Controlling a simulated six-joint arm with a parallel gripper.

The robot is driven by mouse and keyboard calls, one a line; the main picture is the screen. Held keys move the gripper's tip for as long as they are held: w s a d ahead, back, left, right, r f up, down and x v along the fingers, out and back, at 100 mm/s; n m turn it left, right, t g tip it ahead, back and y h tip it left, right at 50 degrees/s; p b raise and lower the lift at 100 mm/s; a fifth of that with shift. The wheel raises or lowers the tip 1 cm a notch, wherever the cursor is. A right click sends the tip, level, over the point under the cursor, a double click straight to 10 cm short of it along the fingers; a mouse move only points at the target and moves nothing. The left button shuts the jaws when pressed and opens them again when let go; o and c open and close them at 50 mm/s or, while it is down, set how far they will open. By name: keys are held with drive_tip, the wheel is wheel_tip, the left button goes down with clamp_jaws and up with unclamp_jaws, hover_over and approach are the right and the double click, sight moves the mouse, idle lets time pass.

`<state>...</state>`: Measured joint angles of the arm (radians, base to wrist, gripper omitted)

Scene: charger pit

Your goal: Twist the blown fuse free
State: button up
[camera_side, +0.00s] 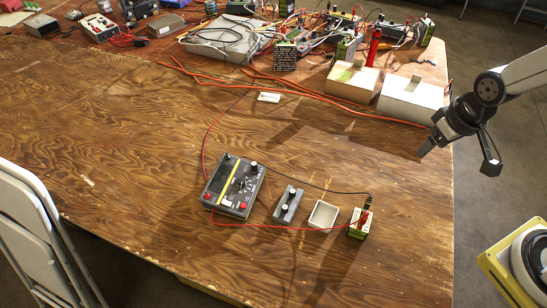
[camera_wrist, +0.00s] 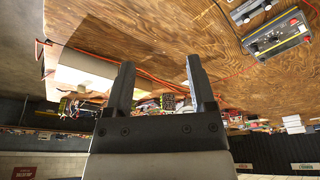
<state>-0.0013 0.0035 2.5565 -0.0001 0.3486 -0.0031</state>
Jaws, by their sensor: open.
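A small grey block with two pale knobs or clips (camera_side: 288,205) sits on the wooden table, right of the grey charger box with a yellow stripe (camera_side: 234,187). It may be the fuse holder; a fuse is too small to tell. In the wrist view the grey block (camera_wrist: 248,10) and charger box (camera_wrist: 279,39) show at the top right. A small open white tray (camera_side: 323,215) stands right of the block. My gripper (camera_side: 457,160) is open and empty near the table's right edge, well away from the block. Its two fingers (camera_wrist: 160,64) are spread in the wrist view.
A green battery-like block (camera_side: 360,223) has red and black leads running to the charger box. Two pale boxes (camera_side: 410,98) and a cluttered strip of wires and electronics line the back. A white folding chair (camera_side: 38,235) is at left. The middle of the table is mostly clear.

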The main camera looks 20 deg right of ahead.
drive_tip(key=w+a+n, duration=0.1)
drive_tip(key=w+a, duration=0.3)
drive_tip(key=w, duration=0.3)
drive_tip(key=n+t+y, duration=0.1)
drive_tip(key=n+y, duration=0.2)
drive_tip(key=n, duration=0.3)
approach(254, 163)
drive_tip(key=f, duration=0.1)
drive_tip(key=shift+w+a+f, duration=0.1)
drive_tip(key=shift+w+a, duration=0.15)
drive_tip(key=shift+a, duration=0.1)
drive_tip(key=shift+x, duration=3.85)
drive_tip(key=shift+d, duration=0.1)
